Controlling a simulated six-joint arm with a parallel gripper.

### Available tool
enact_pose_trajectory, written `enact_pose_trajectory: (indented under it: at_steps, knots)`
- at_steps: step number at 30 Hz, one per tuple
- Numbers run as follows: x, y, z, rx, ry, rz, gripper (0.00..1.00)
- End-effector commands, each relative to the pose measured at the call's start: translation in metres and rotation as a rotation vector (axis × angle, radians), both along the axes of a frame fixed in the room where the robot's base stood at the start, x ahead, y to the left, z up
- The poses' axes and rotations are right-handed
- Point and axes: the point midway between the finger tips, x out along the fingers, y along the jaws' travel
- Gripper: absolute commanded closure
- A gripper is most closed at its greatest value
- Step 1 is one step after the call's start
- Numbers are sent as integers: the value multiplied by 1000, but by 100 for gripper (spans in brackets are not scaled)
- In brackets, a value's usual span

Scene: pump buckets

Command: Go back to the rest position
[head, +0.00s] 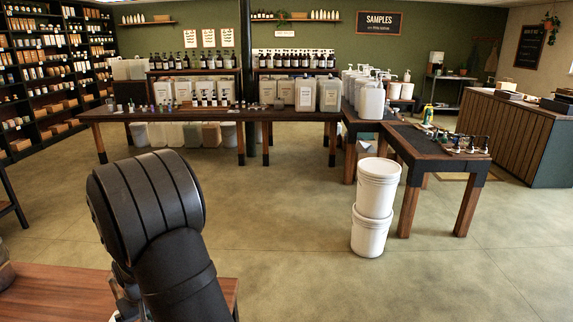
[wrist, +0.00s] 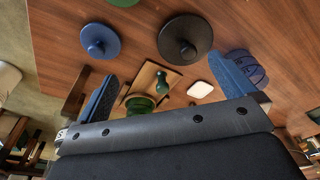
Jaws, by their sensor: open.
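My gripper (wrist: 166,88) shows in the wrist view with its two blue fingers wide apart and nothing between them in its grasp. Beyond the fingers is a wooden table top (wrist: 215,20). On it lie a blue round disc with a knob (wrist: 100,40) and a black round disc with a knob (wrist: 185,39). A green object with a rounded knob (wrist: 165,80) sits on a tan square board (wrist: 150,78), partly hidden by the gripper body. In the head view only my dark arm shows; the gripper is hidden.
A white square piece (wrist: 199,89) and a dark blue round item (wrist: 246,65) lie near the right finger, which partly covers the latter. In the head view, stacked white buckets (head: 376,205) stand on the floor by a long table (head: 285,114) with bottles and jugs. Open floor lies between.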

Motion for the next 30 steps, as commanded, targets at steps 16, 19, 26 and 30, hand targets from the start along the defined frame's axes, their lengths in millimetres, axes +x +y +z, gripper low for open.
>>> enact_pose_trajectory:
  at_steps: [16, 19, 26, 30]
  knots:
    - [36, -90, 33, -2, 2, -61, 1]
    - [47, -105, 26, -2, 1, -105, 1]
    - [69, -142, 8, -3, 2, -210, 1]
    - [81, -165, -2, -2, 2, -272, 1]
